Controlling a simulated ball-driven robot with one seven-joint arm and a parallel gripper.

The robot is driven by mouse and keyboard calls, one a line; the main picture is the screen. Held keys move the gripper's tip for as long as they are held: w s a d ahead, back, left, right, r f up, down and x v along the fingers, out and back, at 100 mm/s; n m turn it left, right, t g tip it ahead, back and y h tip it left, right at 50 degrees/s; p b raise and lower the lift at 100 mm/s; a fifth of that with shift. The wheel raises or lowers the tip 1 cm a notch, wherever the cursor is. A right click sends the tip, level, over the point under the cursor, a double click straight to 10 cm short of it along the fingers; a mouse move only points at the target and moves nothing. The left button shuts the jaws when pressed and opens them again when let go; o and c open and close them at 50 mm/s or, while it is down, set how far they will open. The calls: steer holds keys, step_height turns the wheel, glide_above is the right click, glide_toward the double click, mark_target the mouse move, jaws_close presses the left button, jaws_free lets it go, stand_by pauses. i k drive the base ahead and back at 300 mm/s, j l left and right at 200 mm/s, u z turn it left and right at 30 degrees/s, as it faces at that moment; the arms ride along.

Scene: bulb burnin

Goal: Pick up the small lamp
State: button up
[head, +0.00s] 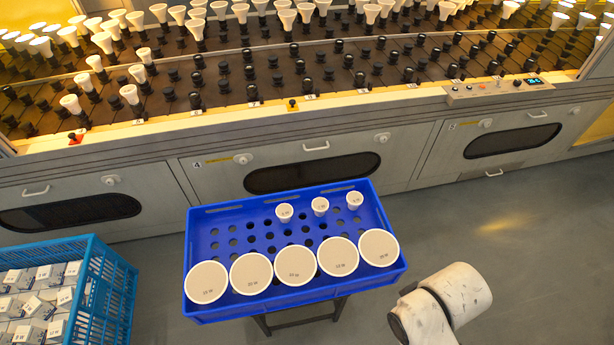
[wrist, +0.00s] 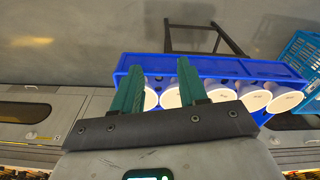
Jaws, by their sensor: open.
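Three small white lamps stand in the back row of a blue tray (head: 195,300): a left one (head: 284,212), a middle one (head: 320,206) and a right one (head: 355,200). Several large round white lamps (head: 294,265) fill the tray's front row. In the wrist view, my gripper (wrist: 158,68) is open, its two green fingers spread and nothing between them. The fingers overlap the left end of the tray (wrist: 215,64) there, and large lamps (wrist: 255,100) show to the right. I cannot pick out the small lamps in that view. My gripper is outside the head view.
A grey bench with handled drawers (head: 310,172) runs behind the tray, with many lamps and sockets on its rack (head: 300,85). A light blue crate (head: 105,290) of white boxes stands at the left. My arm shows at lower right. The floor (head: 520,260) at right is clear.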

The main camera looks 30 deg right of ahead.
mark_target(284, 212)
steer(key=i+l, duration=0.1)
steer(key=i, duration=0.4)
steer(key=i+l+u, duration=0.1)
steer(key=i, duration=0.4)
